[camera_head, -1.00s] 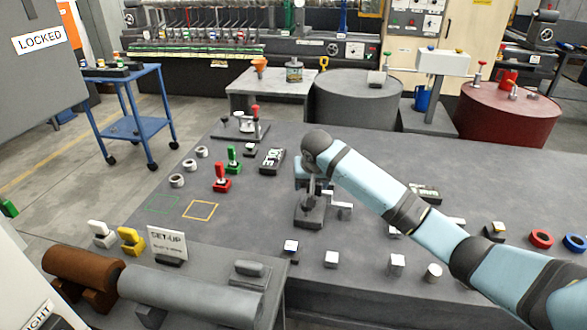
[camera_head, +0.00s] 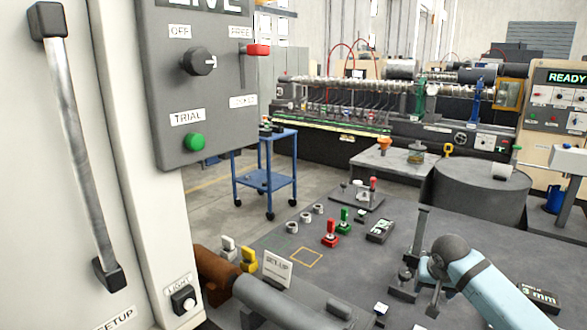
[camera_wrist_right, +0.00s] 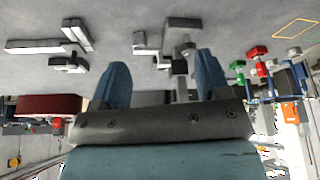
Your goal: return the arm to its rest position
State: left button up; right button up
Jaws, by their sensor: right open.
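My right arm (camera_head: 485,285) comes in from the lower right in the head view. Its dark wrist end is over the grey table (camera_head: 340,265), beside a dark upright fixture (camera_head: 421,232). In the right wrist view my right gripper (camera_wrist_right: 162,80) shows two blue fingers spread apart with nothing held between them. A grey fixture shows beyond the fingers there; I cannot tell whether they touch it. The jaws are hard to make out in the head view. My left arm and gripper are not in view.
A control panel (camera_head: 196,95) with a knob, a red lever and a green button stands close at left, beside a cabinet with a long handle (camera_head: 78,150). Red (camera_head: 330,234) and green (camera_head: 344,220) levers stand on the table. A grey barrel (camera_head: 480,190) stands behind it.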

jog(key=s+a+f+n+t+y, duration=0.1)
jog(key=s+a+f+n+y, duration=0.1)
jog(key=s+a+f, duration=0.6)
jog(key=s+a+f+n+t+y, duration=0.25)
jog(key=s+a+f, duration=0.35)
jog(key=s+f, duration=0.45)
jog(key=s+a+f+n+t, duration=0.2)
jog(key=s+t, duration=0.1)
jog(key=s, duration=1.4)
pick_arm(q)
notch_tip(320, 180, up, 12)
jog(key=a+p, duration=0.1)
jog(key=p, duration=1.3)
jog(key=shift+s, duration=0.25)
pick_arm(e)
notch_tip(320, 180, up, 12)
jog(key=s, duration=0.1)
jog(key=shift+s+d+r, duration=0.15)
jog(key=shift+d+r, duration=0.1)
jog(key=shift+d, duration=0.2)
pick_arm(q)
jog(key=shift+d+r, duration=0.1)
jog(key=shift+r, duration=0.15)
pick_arm(e)
jog(key=shift+n, duration=0.25)
